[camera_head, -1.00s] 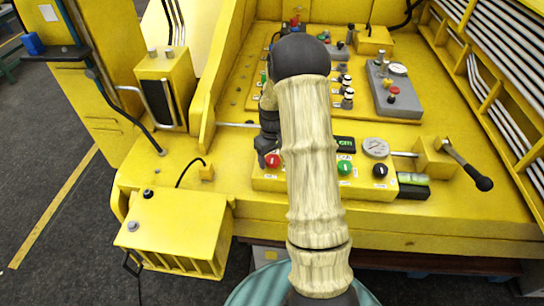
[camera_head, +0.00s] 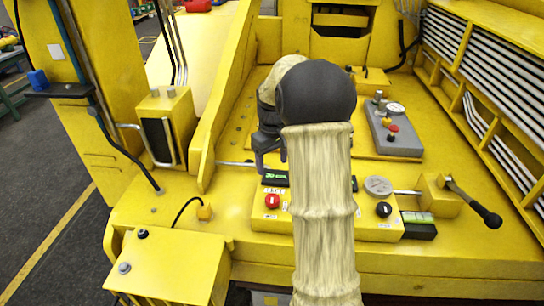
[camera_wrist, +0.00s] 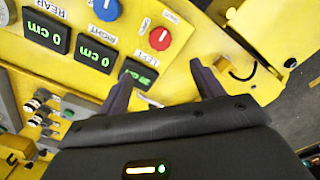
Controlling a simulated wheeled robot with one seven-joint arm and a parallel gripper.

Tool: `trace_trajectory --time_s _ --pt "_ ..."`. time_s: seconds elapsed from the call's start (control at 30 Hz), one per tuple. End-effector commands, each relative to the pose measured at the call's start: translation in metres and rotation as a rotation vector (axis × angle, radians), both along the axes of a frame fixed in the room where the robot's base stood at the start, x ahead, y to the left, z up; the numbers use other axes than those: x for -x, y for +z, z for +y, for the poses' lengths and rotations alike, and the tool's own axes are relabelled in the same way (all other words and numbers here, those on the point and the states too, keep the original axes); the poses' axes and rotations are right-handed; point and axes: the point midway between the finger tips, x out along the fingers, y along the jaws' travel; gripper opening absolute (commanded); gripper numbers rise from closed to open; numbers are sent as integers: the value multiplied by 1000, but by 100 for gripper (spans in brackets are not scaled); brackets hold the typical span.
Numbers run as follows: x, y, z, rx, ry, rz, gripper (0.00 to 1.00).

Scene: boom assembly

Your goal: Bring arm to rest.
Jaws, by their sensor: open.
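My arm, in a pale ribbed sleeve with a dark rounded joint, rises through the middle of the head view. My gripper (camera_head: 268,152) hangs left of that joint, over the yellow deck just behind the control panel (camera_head: 375,229). In the wrist view my gripper (camera_wrist: 162,72) is open, its two dark fingers apart with nothing between them. Beyond the fingertips is a red knob (camera_wrist: 160,38), and a blue knob (camera_wrist: 107,8) is farther up. The red knob also shows in the head view (camera_head: 272,201). My arm hides the middle of the panel.
A lever (camera_head: 472,202) juts out at the right. A grey box with a gauge (camera_head: 394,130) stands behind. A yellow box (camera_head: 175,262) is front left. A tall yellow wall (camera_head: 222,100) rises left of my gripper.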

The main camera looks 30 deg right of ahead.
Motion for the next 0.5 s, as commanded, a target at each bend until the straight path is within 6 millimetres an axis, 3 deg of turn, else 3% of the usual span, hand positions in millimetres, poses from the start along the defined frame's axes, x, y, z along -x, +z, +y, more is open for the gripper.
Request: trace_trajectory --time_s 0.2,0.5 --pt "0 23 0 0 0 0 67" --pt "0 25 0 0 0 0 67"
